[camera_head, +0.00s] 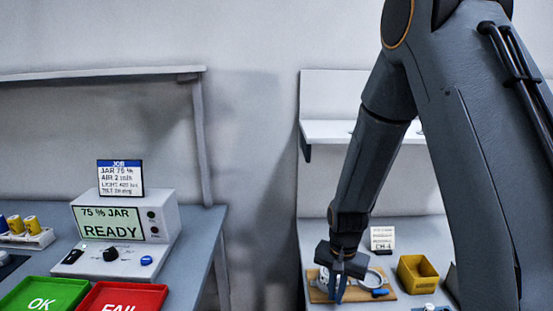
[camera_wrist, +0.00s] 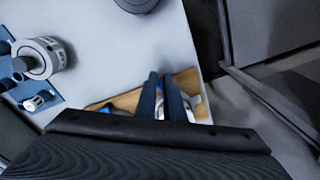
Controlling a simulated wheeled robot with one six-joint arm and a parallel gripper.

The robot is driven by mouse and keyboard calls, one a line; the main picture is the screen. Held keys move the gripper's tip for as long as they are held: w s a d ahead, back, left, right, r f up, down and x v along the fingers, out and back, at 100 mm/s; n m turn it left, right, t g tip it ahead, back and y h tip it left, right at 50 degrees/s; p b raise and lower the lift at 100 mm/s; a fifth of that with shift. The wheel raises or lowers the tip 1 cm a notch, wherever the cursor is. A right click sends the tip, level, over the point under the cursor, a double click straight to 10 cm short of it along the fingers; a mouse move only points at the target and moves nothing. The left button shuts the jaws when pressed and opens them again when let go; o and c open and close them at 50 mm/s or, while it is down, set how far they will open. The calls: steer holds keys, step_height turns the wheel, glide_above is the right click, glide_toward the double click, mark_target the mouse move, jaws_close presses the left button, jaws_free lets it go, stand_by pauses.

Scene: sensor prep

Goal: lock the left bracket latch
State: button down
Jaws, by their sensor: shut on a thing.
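A wooden board (camera_head: 317,296) on the right bench carries a pale ring-shaped bracket (camera_head: 374,278), partly hidden by my gripper. A blue latch handle (camera_head: 380,293) lies at the right of the bracket. My gripper (camera_head: 340,293) reaches down over the left part of the board. Its fingers are close together and shut on the left bracket latch, which they largely hide. In the wrist view my gripper (camera_wrist: 167,85) points down at the board (camera_wrist: 187,80). A pale ring part (camera_wrist: 199,108) shows beside the fingers, and a blue piece (camera_wrist: 97,106) lies on the other side.
A yellow bin (camera_head: 417,277) and a small white sign (camera_head: 382,239) stand near the board. A left bench holds a grey control box (camera_head: 120,238), a green OK tray (camera_head: 45,297) and a red FAIL tray (camera_head: 122,298). The wrist view shows a metal cylinder (camera_wrist: 40,57).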

steer(key=shift+s+a+f+g, duration=0.1)
steer(key=shift+s+f+g, duration=0.05)
steer(key=shift+s+f, duration=0.3)
steer(key=shift+s+f+g, duration=0.15)
steer(key=shift+s+f, duration=0.05)
steer(key=shift+s, duration=0.35)
steer(key=shift+w+r+p, duration=0.15)
steer(key=shift+r+p, duration=0.5)
steer(key=shift+p, duration=0.05)
steer(key=shift+w+d+r+p, duration=0.15)
steer(key=shift+r+p, duration=0.45)
steer(key=shift+r, duration=0.2)
steer(key=shift+w+d+r+p, duration=0.1)
steer(key=shift+w+r+p, duration=0.05)
steer(key=shift+r+p, duration=0.5)
steer(key=shift+w+d+r+p, duration=0.1)
steer(key=shift+r+p, duration=0.45)
steer(key=shift+r, duration=0.45)
steer(key=s+d+r+n+t+b, duration=0.1)
steer(key=s+d+r+n+b, duration=0.1)
steer(key=s+r+n+b, duration=0.3)
steer(key=shift+s+d+r+n+t, duration=0.4)
steer(key=shift+s+r, duration=1.05)
steer(key=shift+s, duration=2.15)
